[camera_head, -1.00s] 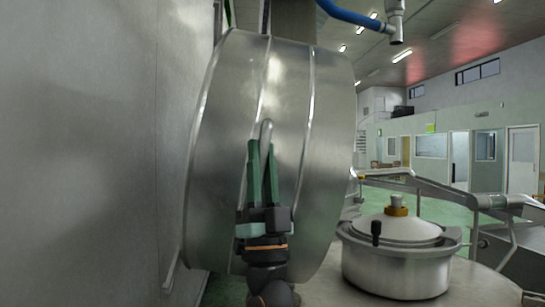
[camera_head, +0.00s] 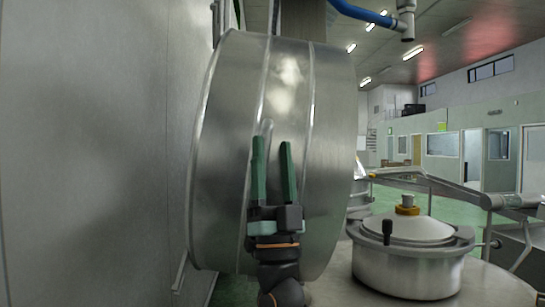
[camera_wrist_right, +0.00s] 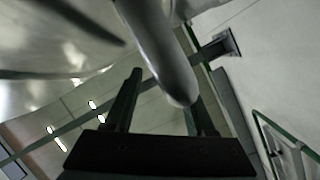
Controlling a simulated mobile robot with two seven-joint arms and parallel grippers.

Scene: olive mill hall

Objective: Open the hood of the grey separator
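The grey separator's hood (camera_head: 325,160) is a large brushed-metal drum shape, standing on edge and tilted up in the middle of the head view. Its bar handle (camera_head: 266,128) shows near the fingertips, and it also shows in the right wrist view as a rounded grey rod (camera_wrist_right: 165,60). My right gripper (camera_head: 272,145) points up in front of the hood, its green fingers spread apart. In the wrist view the rod's end lies near the open fingers, and I see no grip on it. My left gripper is not in view.
A pale wall (camera_head: 90,150) stands close on the left. A lidded metal pot-like vessel (camera_head: 408,262) with a black knob sits on the metal surface at right. Metal pipes (camera_head: 440,187) run behind it. A blue hose (camera_head: 360,12) hangs above.

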